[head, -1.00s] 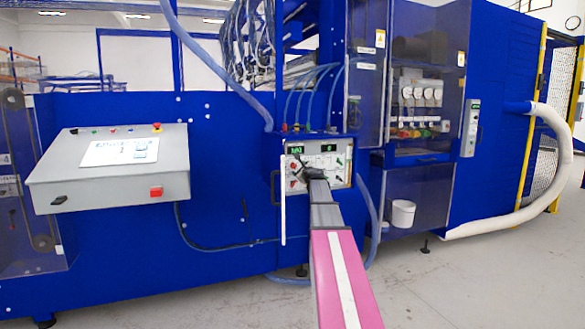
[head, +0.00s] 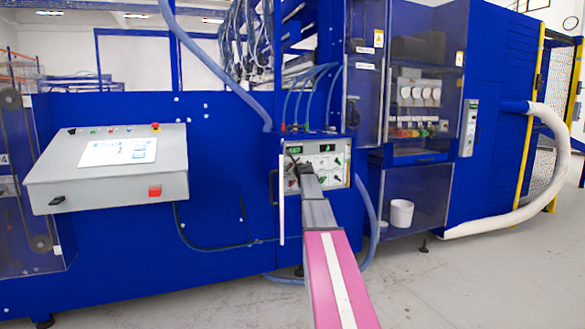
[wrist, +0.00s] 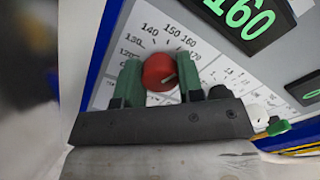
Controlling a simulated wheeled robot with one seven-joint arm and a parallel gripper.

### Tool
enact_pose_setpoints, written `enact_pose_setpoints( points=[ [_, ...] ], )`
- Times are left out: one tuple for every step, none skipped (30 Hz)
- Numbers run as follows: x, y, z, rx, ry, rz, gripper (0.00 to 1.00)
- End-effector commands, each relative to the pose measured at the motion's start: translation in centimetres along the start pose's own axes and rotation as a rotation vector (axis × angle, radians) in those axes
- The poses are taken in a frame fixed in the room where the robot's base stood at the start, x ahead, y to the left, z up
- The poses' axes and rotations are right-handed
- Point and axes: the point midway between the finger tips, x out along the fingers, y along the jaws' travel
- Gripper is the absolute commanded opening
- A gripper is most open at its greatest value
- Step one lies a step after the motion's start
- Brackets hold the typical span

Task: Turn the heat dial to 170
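The red heat dial (wrist: 159,72) sits on a pale panel in the wrist view, ringed by printed numbers from about 120 to 170. A light mark shows on its lower right face. My gripper (wrist: 160,82) has a green finger on each side of the dial, and both appear to touch its sides. A display (wrist: 246,16) above right reads 160 in green. In the head view my gripper (head: 297,166) is at the left part of the control panel (head: 330,158) and hides the dial.
The panel is tilted in the wrist view. In the head view, a grey console (head: 110,165) stands left and a white bucket (head: 401,213) right. Blue hoses hang around the panel.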

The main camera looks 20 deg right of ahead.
Motion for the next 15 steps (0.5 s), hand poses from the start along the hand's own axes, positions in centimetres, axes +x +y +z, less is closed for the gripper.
enact_pose_setpoints(
  points=[
    [-0.01,0.02,0.00,0.000,0.000,0.001,0.11],
    [-0.01,0.02,0.00,0.000,0.000,0.001,0.11],
    [-0.02,0.02,0.01,0.000,0.000,0.001,0.11],
    [-0.02,0.02,0.01,0.001,0.000,0.001,0.11],
    [-0.02,0.03,0.01,0.003,0.000,0.001,0.11],
    [-0.02,0.03,0.01,0.007,0.000,0.001,0.11],
    [-0.02,0.03,0.01,0.012,0.000,0.001,0.12],
    [-0.02,0.03,0.01,0.018,0.000,0.001,0.12],
    [-0.02,0.03,0.01,0.027,-0.001,0.001,0.12],
    [-0.02,0.03,0.01,0.037,-0.001,0.001,0.12],
    [-0.02,0.03,0.01,0.049,-0.001,0.001,0.12],
    [-0.02,0.03,0.01,0.067,-0.001,0.001,0.12],
    [-0.02,0.03,0.01,0.083,-0.001,0.001,0.12],
    [-0.03,0.03,0.01,0.099,-0.001,0.001,0.12],
    [-0.03,0.03,0.01,0.125,-0.001,0.001,0.12]
  ],
)
